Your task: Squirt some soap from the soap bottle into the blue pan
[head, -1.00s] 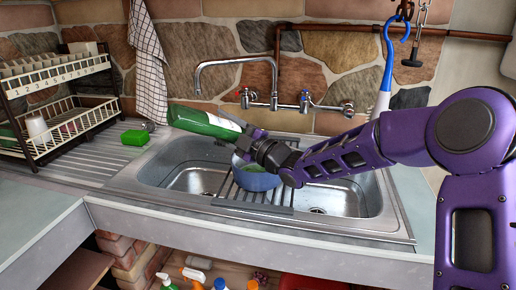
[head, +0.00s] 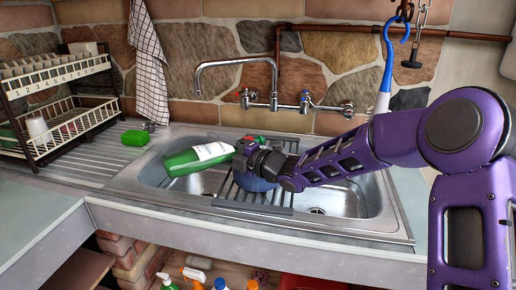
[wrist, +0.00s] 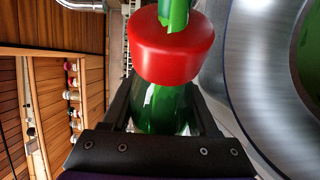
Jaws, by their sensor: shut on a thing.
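The green soap bottle (head: 185,162) has a white label and lies tilted over the left basin, its base low at left. My gripper (head: 243,156) is shut on it near the neck end. In the wrist view, the bottle's red cap (wrist: 173,45) and green body (wrist: 163,108) show between the fingers. A bit of red also shows above my gripper in the head view. The blue pan (head: 258,183) sits on the rack across the sink, below and behind my gripper, which hides much of it. The pan's inside is hidden in the head view.
A grey slatted rack (head: 235,198) spans the sink (head: 150,205). The tap (head: 235,63) arches behind it. A green sponge (head: 135,138) lies on the drainer at left, beside a dish rack (head: 60,125). A blue-handled brush (head: 386,70) hangs at right.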

